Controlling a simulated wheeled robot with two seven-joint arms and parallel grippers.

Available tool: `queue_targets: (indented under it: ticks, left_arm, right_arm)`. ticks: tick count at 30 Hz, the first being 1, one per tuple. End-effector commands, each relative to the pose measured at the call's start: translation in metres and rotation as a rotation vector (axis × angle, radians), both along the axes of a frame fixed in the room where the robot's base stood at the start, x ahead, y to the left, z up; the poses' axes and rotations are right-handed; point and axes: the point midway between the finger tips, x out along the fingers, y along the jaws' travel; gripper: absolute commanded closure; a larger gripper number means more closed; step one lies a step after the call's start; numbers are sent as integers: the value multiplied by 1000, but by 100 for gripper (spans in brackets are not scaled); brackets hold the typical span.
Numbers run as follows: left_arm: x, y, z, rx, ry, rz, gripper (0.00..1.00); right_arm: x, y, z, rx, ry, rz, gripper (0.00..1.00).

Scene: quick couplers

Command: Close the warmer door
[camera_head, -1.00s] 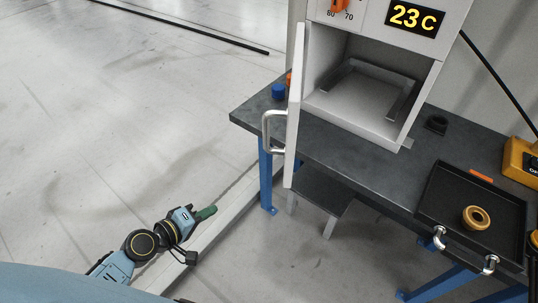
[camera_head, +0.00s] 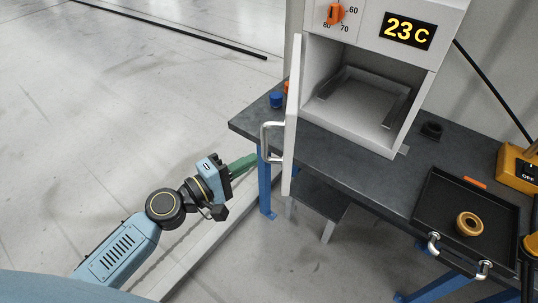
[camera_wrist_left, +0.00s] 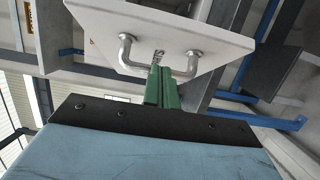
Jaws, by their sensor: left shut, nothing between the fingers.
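The warmer (camera_head: 372,22) stands on the dark table with its door (camera_head: 292,115) swung open towards me, seen nearly edge-on. The door's silver handle (camera_head: 265,143) sticks out to the left. My left gripper (camera_head: 250,160), with green fingers, is shut and empty, just left of and below the handle in the head view. In the left wrist view the fingers (camera_wrist_left: 161,75) point at the handle (camera_wrist_left: 126,50) on the door (camera_wrist_left: 165,22); I cannot tell whether they touch it. The warmer's inside shows a grey U-shaped rack (camera_head: 372,80) and no ring. My right gripper does not show.
A black tray (camera_head: 440,195) with two silver handles holds a tan ring (camera_head: 469,224) on the right of the table (camera_head: 345,160). A dark ring (camera_head: 431,130), a blue piece (camera_head: 276,100) and a yellow device (camera_head: 518,168) are also there.

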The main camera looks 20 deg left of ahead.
Motion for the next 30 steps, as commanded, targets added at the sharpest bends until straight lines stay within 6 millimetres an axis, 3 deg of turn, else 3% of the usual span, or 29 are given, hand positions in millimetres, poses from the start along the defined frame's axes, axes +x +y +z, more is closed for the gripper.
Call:
queue_targets:
  ticks: [2,6,12,30]
  left_arm:
    - [13,-9,3,0,-2,-1,100]
    - [16,-31,3,-1,1,-1,100]
    - [19,-46,1,1,-1,0,100]
    - [20,-49,0,1,1,14,100]
  right_arm:
    - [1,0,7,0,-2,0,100]
    - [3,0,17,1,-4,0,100]
    - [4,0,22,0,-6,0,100]
    - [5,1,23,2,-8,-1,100]
